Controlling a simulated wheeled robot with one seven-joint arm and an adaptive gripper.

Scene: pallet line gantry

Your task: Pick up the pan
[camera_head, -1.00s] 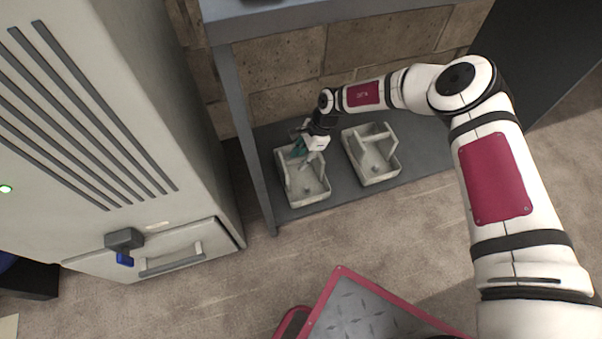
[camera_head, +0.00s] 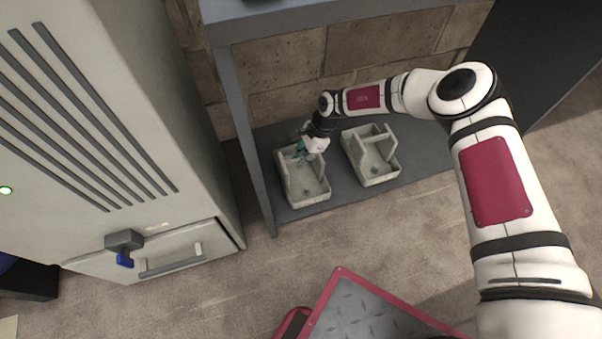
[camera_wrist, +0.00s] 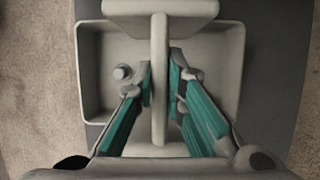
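The pan seems to be the left of two pale grey open boxes, each with a bar across it. Its wall (camera_head: 313,196) shows on the low grey shelf, and its rim (camera_wrist: 88,80) fills the wrist view. My gripper (camera_head: 303,151) reaches down into the back of this pan. In the wrist view my teal fingertips (camera_wrist: 161,82) lie close on both sides of the pan's upright bar and look shut on it. The pan still rests on the shelf. My gripper hides part of it in the head view.
A second, similar pan (camera_head: 371,179) stands just to the right on the shelf (camera_head: 345,193). A grey table leg (camera_head: 247,135) rises at the left, and the tabletop (camera_head: 310,20) is above. A pale cabinet (camera_head: 150,100) stands further left. Open floor (camera_head: 215,285) lies in front.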

